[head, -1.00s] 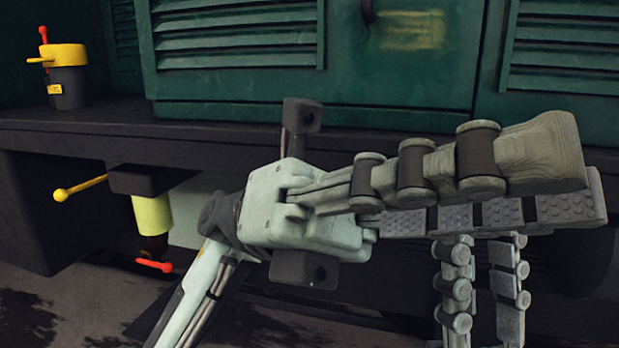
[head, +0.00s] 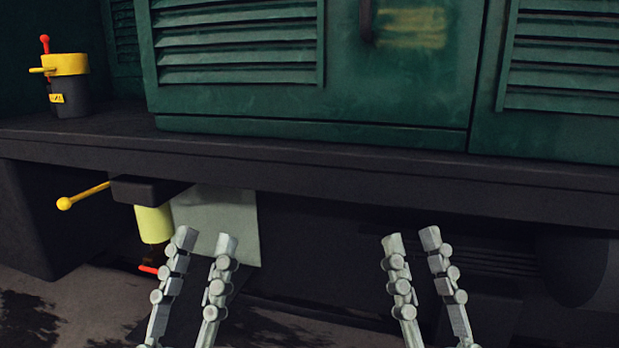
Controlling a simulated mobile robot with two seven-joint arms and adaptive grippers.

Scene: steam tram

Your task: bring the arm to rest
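My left gripper (head: 206,240) shows at the lower left of the middle in the head view. Its two fingers point up and stand apart, with nothing between them. My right gripper (head: 411,237) shows at the lower right of the middle. Its two fingers also point up and apart, and it is empty. Both grippers appear in front of the dark space below the ledge. The arms behind the fingers are out of the picture.
A dark ledge (head: 330,160) runs across below green louvred doors (head: 400,90). A dark pot with a yellow top (head: 68,85) stands on the ledge at the left. Below it are a yellow-knobbed lever (head: 83,195), a pale yellow cylinder (head: 153,223) and a grey panel (head: 240,215).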

